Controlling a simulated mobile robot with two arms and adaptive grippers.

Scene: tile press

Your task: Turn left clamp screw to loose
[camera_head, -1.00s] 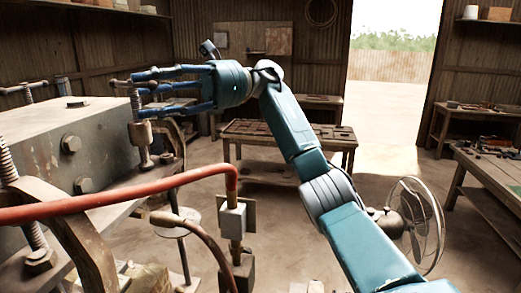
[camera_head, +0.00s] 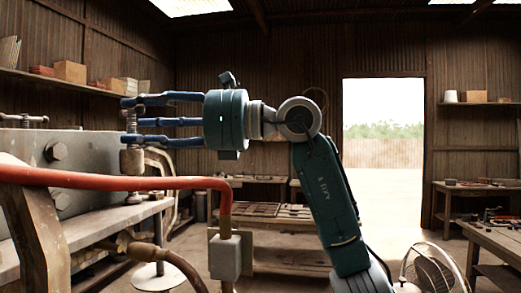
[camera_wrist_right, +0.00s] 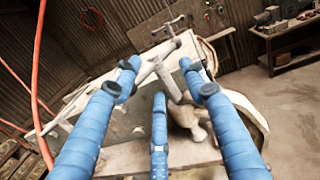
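My right gripper (camera_head: 128,122) reaches in from the right, its blue fingers spread at a clamp screw (camera_head: 131,124) on the grey press block (camera_head: 85,150). In the right wrist view (camera_wrist_right: 158,75) the fingers stand around this screw's shaft and T-shaped handle (camera_wrist_right: 160,60). They look open; I cannot tell whether any finger touches the screw. Another T-handle (camera_head: 22,119) stands at the block's far left, and it also shows in the wrist view (camera_wrist_right: 48,124). I cannot tell which is the left clamp screw. My left gripper is not in view.
A red hose (camera_head: 120,182) crosses in front of the press and bends down at a grey box (camera_head: 225,255). A fan (camera_head: 432,268) stands at the lower right. Workbenches (camera_head: 492,240) stand to the right and behind; shelves line the walls.

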